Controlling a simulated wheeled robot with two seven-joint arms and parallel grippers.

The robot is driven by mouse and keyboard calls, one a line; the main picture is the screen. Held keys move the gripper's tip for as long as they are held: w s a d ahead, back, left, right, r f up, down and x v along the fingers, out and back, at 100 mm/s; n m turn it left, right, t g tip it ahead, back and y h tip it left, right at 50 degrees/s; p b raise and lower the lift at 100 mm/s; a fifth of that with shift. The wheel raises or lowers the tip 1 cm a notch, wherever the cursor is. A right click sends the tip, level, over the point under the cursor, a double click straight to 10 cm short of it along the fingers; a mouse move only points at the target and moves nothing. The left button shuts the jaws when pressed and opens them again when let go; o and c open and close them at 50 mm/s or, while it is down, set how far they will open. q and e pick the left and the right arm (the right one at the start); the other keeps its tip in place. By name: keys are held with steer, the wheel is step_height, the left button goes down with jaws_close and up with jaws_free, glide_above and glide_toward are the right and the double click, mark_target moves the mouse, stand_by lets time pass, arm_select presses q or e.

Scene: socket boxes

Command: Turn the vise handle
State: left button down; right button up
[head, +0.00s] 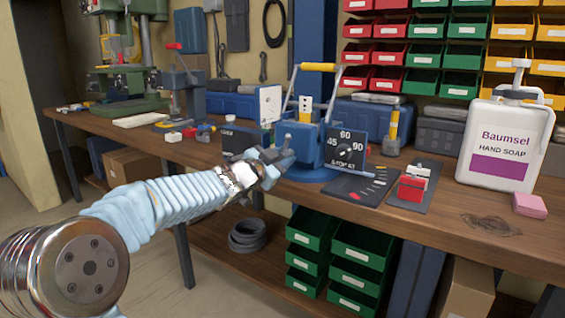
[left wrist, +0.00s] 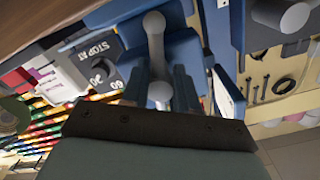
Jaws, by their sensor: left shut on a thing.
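The blue vise (head: 312,150) stands at the front edge of the workbench, with a yellow-gripped bar on top and a dial plate (head: 346,150) marked 45, 60 and 90 on its right side. Its grey handle (head: 287,141) sticks out at the front left. My left gripper (head: 274,157) is at this handle and shut on it; the fingertips are small and partly hidden. In the left wrist view, the grey handle (left wrist: 156,55) with rounded ends runs up from the dark gripper edge (left wrist: 155,127), beside the dial plate (left wrist: 98,68). My right gripper is out of view.
A white soap bottle (head: 505,138), a pink block (head: 529,204) and a red-and-white item (head: 412,184) stand right of the vise. A green drill press (head: 125,70) is at the back left. Green bins (head: 335,255) sit on the lower shelf.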

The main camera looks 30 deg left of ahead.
arm_select(q)
steer(key=m+b, duration=0.1)
steer(key=m, duration=0.2)
steer(key=m+b, duration=0.1)
steer(key=m, duration=0.2)
steer(key=shift+f+m, duration=0.2)
steer(key=shift+m, duration=0.1)
steer(key=m+b, duration=0.1)
steer(key=m, duration=0.4)
steer(key=shift+d+m+b, duration=0.1)
steer(key=shift+m+b, duration=0.25)
steer(key=shift+m, duration=0.25)
stand_by(1.0)
steer(key=c, duration=0.9)
jaws_free()
steer(key=shift+r, duration=0.15)
steer(key=shift+o, duration=0.2)
steer(key=shift+r, duration=0.1)
steer(key=shift+s, duration=0.25)
steer(key=s+a+p, duration=0.1)
steer(key=s, duration=1.2)
steer(key=shift+s, duration=0.15)
